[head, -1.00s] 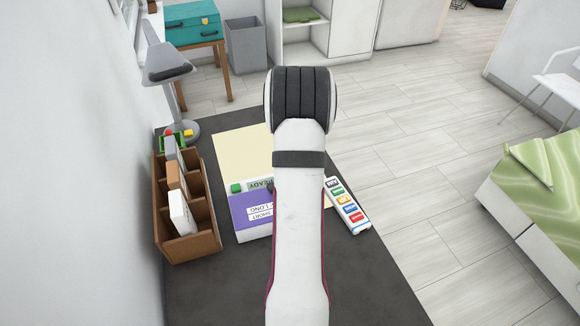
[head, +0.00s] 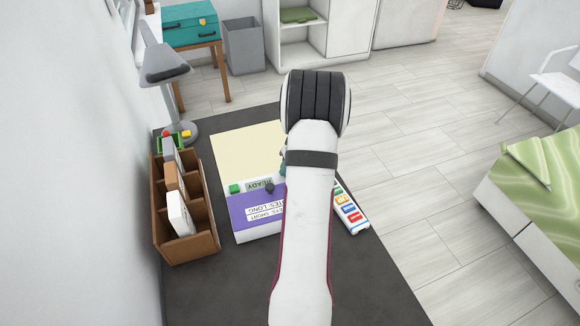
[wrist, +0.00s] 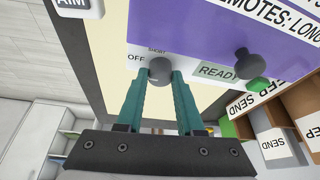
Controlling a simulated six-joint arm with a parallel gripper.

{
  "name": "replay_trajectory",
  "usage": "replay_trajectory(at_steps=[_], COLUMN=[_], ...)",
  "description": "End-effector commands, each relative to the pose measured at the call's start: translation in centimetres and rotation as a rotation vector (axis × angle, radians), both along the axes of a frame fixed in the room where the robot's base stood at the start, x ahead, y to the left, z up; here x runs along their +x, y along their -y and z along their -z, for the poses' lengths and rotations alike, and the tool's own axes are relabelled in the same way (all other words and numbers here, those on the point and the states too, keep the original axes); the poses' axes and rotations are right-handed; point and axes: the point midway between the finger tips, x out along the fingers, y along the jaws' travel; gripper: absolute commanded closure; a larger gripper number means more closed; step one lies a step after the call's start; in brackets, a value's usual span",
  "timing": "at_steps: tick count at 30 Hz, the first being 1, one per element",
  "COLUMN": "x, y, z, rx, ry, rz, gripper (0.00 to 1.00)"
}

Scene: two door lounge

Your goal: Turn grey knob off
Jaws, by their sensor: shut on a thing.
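The grey knob (wrist: 160,70) sits on the pale strip of a purple-and-white box (wrist: 205,30), between a word OFF at its left and a READY window at its right. SHORT is printed just above it. My gripper (wrist: 161,80) has its two teal fingers at either side of the knob and is shut on it. Which way the knob points is hard to tell. In the head view the box (head: 245,215) stands on the dark desk, its right part and the grey knob hidden behind my arm.
A darker knob (wrist: 246,64) and a green button (wrist: 258,84) are close by on the box. A brown organiser (head: 186,240) stands left of it. A white remote (head: 350,213) lies at the right, partly behind my arm. A cream sheet (head: 240,145) lies behind the box.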

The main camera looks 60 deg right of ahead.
Motion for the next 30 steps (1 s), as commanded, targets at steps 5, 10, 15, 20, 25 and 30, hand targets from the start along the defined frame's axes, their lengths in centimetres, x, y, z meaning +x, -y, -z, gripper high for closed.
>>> replay_trajectory(at_steps=[5,10,15,20,25,30], x=[-0.1,-0.1,0.0,-0.1,-1.2,-2.9], y=[0.0,0.0,0.0,-0.1,-0.7,-1.8], z=[0.0,0.0,0.0,-0.4,-3.5,-8.5], rx=[0.000,0.000,0.000,-0.001,-0.005,-0.006], ry=[-0.002,-0.002,-0.001,-0.001,0.000,0.000], rz=[-0.001,-0.001,0.000,0.000,0.001,0.002], gripper=[1.00,0.51,0.51,0.51,0.51,0.51])
